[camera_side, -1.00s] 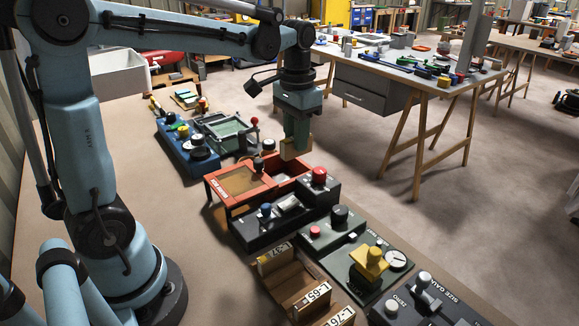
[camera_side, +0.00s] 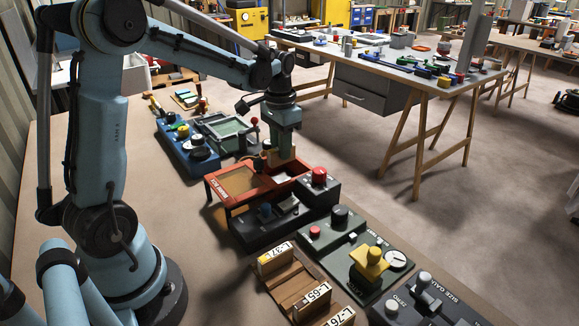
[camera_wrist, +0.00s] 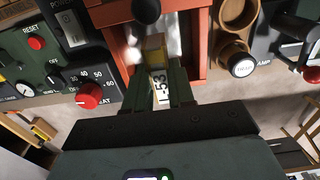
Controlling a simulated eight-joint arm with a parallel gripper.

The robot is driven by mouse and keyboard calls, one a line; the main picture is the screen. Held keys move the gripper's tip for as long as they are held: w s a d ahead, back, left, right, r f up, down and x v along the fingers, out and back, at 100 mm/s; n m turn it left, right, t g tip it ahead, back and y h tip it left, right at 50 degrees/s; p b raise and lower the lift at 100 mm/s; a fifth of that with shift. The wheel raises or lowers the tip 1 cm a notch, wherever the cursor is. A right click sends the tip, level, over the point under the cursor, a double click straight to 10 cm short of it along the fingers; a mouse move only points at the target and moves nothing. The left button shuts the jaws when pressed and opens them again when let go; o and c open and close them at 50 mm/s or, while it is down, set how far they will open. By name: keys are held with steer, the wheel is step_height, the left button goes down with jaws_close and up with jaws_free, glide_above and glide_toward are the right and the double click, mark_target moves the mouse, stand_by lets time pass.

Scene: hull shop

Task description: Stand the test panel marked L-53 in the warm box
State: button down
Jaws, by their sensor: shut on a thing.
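My gripper (camera_side: 281,156) points down over the open right part of the orange-red warm box (camera_side: 228,196). In the wrist view my gripper (camera_wrist: 163,82) is shut on a tan panel (camera_wrist: 163,89) whose label reads L-53. The panel's lower end is between the orange walls of the warm box (camera_wrist: 201,62); whether it touches the floor cannot be told. In the side view the panel is mostly hidden by the gripper and the box. An amber window covers the left part of the box.
A wooden rack (camera_side: 284,291) holds panels labelled L-37, L-65 and L-76 near the front. A dark unit with a red knob (camera_side: 319,175) stands close right of the box. In the wrist view a brown cup-like part (camera_wrist: 234,45) stands right of the box.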

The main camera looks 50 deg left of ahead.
mark_target(281, 164)
steer(key=shift+f, duration=2.7)
steer(key=shift+f, duration=0.5)
steer(key=c, duration=0.9)
jaws_free()
steer(key=shift+r, duration=0.1)
step_height(281, 164, up, 12)
steer(key=shift+d+f, duration=0.1)
steer(key=shift+s+d+r, duration=0.2)
steer(key=shift+d, duration=0.05)
steer(key=s+d+t, duration=0.2)
steer(key=s+d, duration=0.1)
steer(key=d, duration=0.1)
steer(key=s+d+f+t, duration=0.1)
steer(key=s+d+t, duration=0.1)
steer(key=s+d, duration=0.1)
steer(key=s+d+t, duration=0.3)
steer(key=d, duration=0.2)
steer(key=shift+s+d+f, duration=0.2)
steer(key=shift+s+d, duration=0.15)
steer(key=shift+d, duration=0.05)
